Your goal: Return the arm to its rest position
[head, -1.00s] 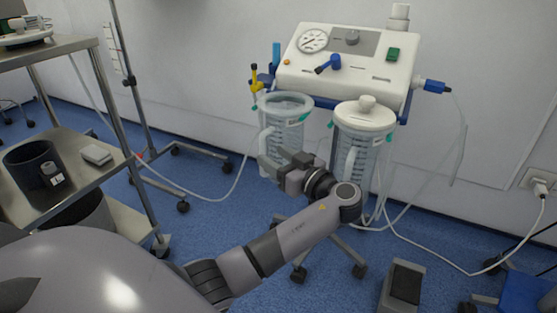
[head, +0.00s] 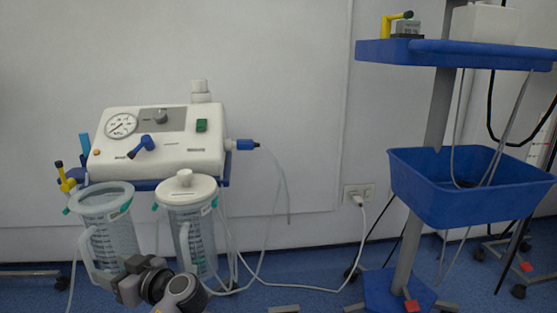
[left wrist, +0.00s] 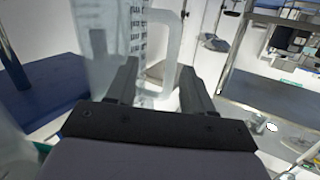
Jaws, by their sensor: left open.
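My left arm enters at the bottom left of the head view, with the left gripper (head: 122,288) in front of the lower part of the open clear canister (head: 112,235). In the left wrist view the two dark fingers of the left gripper (left wrist: 158,75) are apart, with nothing held between them. A clear canister (left wrist: 98,50) with a pale handle (left wrist: 172,40) shows beyond the fingers. I cannot tell whether they touch it. My right gripper is in no view.
A white suction unit (head: 160,150) with a gauge stands above the open canister and a white-lidded canister (head: 188,238). A blue cart with a basket (head: 470,200) stands at the right. A white cable runs to the wall socket (head: 358,195). Pale wall lies between.

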